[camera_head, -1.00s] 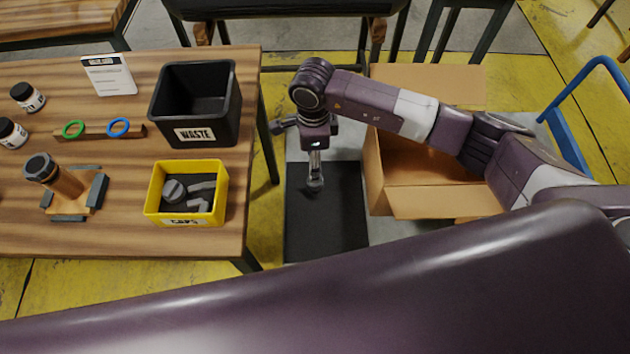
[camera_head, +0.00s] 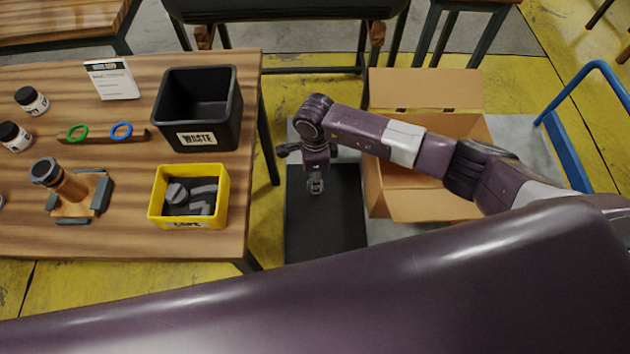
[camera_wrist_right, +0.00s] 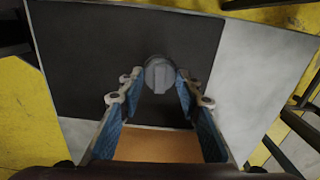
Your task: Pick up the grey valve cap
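A round grey valve cap (camera_wrist_right: 159,75) with a raised bar shows in the right wrist view, over the black mat (camera_wrist_right: 85,60). My right gripper (camera_wrist_right: 158,80) is open, and its blue-padded fingers point at the cap, with one fingertip on each side of it. I cannot tell whether the pads touch it. In the head view my right gripper (camera_head: 316,186) points down low over the black mat (camera_head: 325,230), and the cap is hard to make out there. My left gripper is not in view.
A yellow caps bin (camera_head: 160,205) with grey parts stands on the wooden table (camera_head: 120,235), near a black waste bin (camera_head: 195,78). An open cardboard box (camera_head: 425,205) stands right of the mat. A blue cart handle (camera_head: 590,75) is farther right.

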